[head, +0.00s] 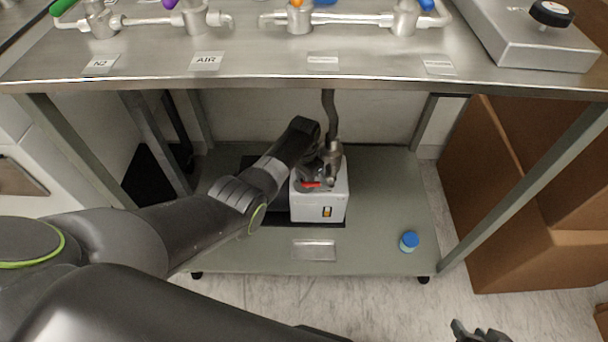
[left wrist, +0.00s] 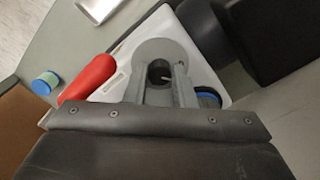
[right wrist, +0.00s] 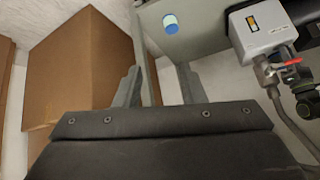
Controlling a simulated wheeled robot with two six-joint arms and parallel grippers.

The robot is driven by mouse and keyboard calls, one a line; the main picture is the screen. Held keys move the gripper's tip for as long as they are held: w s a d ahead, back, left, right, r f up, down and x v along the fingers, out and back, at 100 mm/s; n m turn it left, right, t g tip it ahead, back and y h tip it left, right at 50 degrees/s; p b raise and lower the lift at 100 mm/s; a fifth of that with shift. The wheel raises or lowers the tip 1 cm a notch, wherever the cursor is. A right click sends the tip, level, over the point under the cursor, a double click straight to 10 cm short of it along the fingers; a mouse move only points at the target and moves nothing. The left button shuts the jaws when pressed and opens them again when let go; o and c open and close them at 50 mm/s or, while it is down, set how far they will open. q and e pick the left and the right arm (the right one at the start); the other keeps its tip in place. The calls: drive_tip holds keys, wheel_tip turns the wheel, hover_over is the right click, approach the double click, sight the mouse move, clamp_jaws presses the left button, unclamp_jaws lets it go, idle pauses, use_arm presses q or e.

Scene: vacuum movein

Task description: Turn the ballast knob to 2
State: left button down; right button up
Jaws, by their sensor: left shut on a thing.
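The vacuum pump (head: 334,206) is a white box on the lower shelf, with a red handle (left wrist: 88,78) on its top. My left gripper (head: 318,172) reaches down over its top. In the left wrist view its fingers (left wrist: 160,80) are closed on a grey round knob (left wrist: 158,46), which I take as the ballast knob. The fingers and arm hide part of it, and no number on it is readable. The pump also shows in the right wrist view (right wrist: 270,38). My right gripper (head: 480,335) is low at the right, apart from the pump; its fingers (right wrist: 158,88) are spread and empty.
A blue-capped jar (head: 409,242) stands on the lower shelf (head: 380,200), right of the pump. A metal hose (head: 330,115) rises from the pump towards the steel tabletop (head: 260,65) overhead. Cardboard boxes (head: 510,230) stand at the right. The shelf's right part is mostly clear.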

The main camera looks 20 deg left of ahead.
use_arm(q)
drive_tip(key=shift+r+m+p, duration=0.1)
drive_tip(key=shift+m+p, duration=0.3)
drive_tip(key=shift+m, duration=0.4)
drive_tip(key=m+p, duration=0.1)
drive_tip(key=m, duration=0.3)
drive_tip(key=m+p, duration=0.1)
drive_tip(key=m, duration=0.4)
drive_tip(key=shift+w, duration=0.1)
drive_tip(key=shift+m, duration=0.3)
use_arm(e)
drive_tip(key=s+f+g, duration=0.4)
drive_tip(key=s, duration=0.1)
drive_tip(key=shift+a+f, duration=0.15)
drive_tip(key=shift+f, duration=0.25)
drive_tip(key=shift+s, duration=0.15)
use_arm(q)
drive_tip(key=c, duration=1.2)
unclamp_jaws()
use_arm(e)
drive_tip(key=shift+r, duration=0.15)
